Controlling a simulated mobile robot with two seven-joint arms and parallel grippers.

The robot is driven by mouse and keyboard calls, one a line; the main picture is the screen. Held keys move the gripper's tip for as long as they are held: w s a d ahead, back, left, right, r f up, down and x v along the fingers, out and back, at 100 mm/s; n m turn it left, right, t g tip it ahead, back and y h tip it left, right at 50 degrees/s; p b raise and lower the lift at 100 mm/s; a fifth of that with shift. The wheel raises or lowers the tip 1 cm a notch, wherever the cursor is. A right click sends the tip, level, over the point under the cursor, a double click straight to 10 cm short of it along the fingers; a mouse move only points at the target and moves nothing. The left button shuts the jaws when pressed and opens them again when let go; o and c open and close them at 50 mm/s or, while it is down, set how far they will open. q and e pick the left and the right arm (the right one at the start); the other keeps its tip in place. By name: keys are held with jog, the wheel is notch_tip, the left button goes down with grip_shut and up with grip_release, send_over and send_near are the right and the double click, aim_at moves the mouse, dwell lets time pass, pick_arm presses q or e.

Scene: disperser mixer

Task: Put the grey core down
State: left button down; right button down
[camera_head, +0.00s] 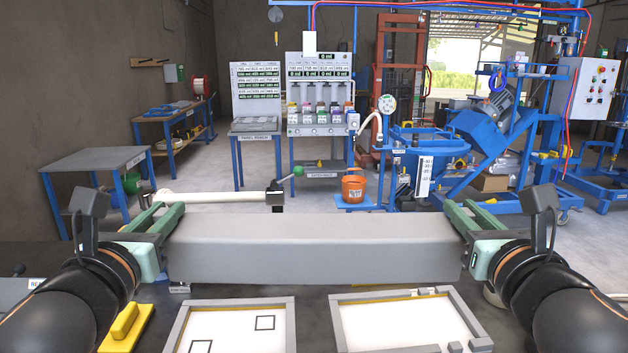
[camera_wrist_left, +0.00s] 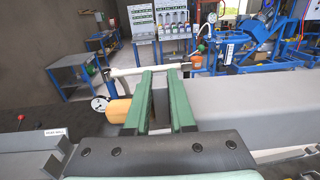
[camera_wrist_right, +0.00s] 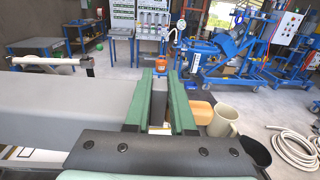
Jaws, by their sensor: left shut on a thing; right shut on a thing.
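The grey core (camera_head: 315,247) is a long grey bar lying level across the middle of the head view. My left gripper (camera_head: 160,222) is shut on its left end, and my right gripper (camera_head: 475,222) is shut on its right end. The left wrist view shows the core (camera_wrist_left: 240,100) running off to the right from between the green fingers (camera_wrist_left: 160,98). The right wrist view shows the core (camera_wrist_right: 65,105) running off to the left from the green fingers (camera_wrist_right: 161,100). The core hides part of the dark bench; whether its underside touches anything cannot be told.
Two shallow framed trays, left (camera_head: 290,330) and right (camera_head: 340,325), lie on the bench in front of the core. A yellow block (camera_head: 125,325) is left of them. A beige mug (camera_wrist_right: 223,120) and a coiled hose (camera_wrist_right: 292,148) are to the right. A white pipe (camera_head: 215,198) is behind.

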pick_arm(q)
jog(key=shift+r, duration=0.15)
pick_arm(e)
jog(key=shift+r, duration=0.15)
